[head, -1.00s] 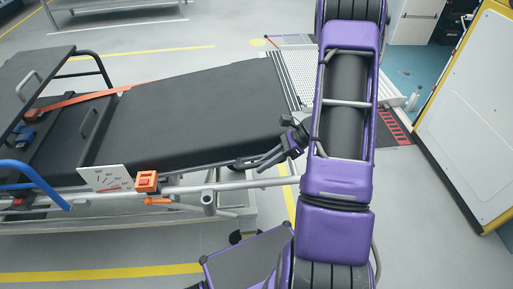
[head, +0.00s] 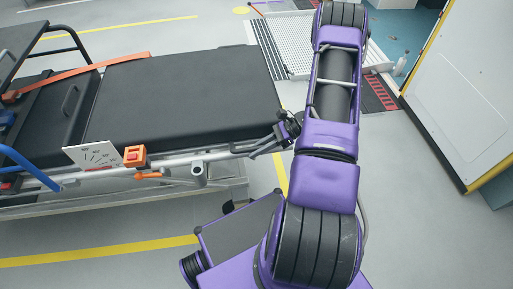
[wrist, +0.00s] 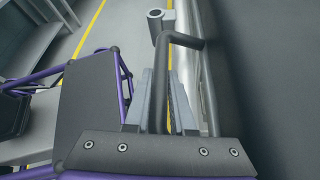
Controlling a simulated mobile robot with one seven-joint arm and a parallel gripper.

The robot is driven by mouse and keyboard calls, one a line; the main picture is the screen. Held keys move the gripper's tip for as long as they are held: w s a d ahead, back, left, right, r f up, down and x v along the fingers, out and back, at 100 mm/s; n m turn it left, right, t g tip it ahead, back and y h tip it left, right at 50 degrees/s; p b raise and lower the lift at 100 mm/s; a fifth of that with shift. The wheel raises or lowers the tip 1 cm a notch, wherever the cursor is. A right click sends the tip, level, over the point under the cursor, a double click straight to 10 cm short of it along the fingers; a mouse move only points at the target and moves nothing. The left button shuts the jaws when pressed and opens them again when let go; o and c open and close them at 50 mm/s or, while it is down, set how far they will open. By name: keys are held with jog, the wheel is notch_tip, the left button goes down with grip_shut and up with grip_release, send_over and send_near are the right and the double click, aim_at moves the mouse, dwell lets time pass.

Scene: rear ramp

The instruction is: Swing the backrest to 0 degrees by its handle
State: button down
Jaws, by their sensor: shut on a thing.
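The backrest (head: 185,95) is a long black padded section of the stretcher, lying close to level in the head view. Its dark handle sticks out at the right end, mostly hidden there by my gripper (head: 284,132). In the wrist view the handle (wrist: 184,41) is a bent dark bar running down between the grey fingers of my gripper (wrist: 163,78), which is shut on it. A white angle plate (head: 92,156) stands at the near side, its marks too small to read. An orange block (head: 135,156) with a red front sits beside it.
A light metal side rail (head: 215,155) runs below the backrest. A blue bar (head: 28,165) and a dark raised panel (head: 22,38) are at the left. A ramp (head: 300,45) lies behind my arm, and a white door panel (head: 460,100) stands right. Floor in front is clear.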

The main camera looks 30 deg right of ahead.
jog(key=shift+f, duration=0.25)
jog(key=c, duration=0.9)
grip_release()
jog(key=shift+o, duration=0.7)
jog(key=shift+r, duration=0.1)
jog(key=p+v, duration=0.1)
jog(key=v, duration=1.6)
jog(key=shift+d+r, duration=0.15)
jog(key=shift+r, duration=0.05)
